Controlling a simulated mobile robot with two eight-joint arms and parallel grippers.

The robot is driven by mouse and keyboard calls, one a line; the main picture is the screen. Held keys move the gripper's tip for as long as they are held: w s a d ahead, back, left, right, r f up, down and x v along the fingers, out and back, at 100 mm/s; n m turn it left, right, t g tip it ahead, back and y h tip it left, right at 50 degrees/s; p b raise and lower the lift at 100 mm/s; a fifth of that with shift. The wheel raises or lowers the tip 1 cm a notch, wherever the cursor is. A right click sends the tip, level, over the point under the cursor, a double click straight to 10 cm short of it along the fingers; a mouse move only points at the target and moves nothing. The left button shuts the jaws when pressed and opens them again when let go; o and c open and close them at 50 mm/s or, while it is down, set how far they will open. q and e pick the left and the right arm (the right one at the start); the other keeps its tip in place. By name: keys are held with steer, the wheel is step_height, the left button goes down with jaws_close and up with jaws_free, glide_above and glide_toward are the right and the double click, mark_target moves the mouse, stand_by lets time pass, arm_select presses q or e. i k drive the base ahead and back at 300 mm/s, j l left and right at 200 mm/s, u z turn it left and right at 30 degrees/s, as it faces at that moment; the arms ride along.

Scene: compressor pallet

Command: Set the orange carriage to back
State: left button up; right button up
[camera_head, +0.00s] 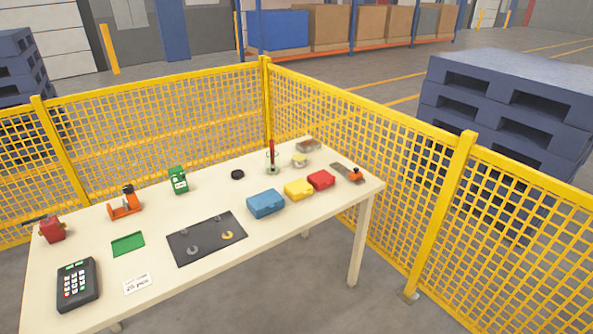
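A small orange carriage (355,173) with a dark top sits on a flat grey-brown rail (341,167) near the right end of the table. It is close to the rail's near right end, and the rest of the rail stretches away to the back left. Another orange piece (124,208), an L-shaped fixture with a dark part on top, stands at the left of the table. Neither of my grippers shows in the head view.
The pale table (300,225) also bears blue (265,203), yellow (298,189) and red (321,180) boxes, a dark plate (207,251), a keypad (77,285) and a green device (178,180). Yellow mesh fencing (340,120) stands behind and right.

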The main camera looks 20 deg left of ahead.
mark_target(356, 174)
steer(key=u, duration=0.25)
steer(key=i+l+z, duration=0.15)
steer(key=i, duration=2.4)
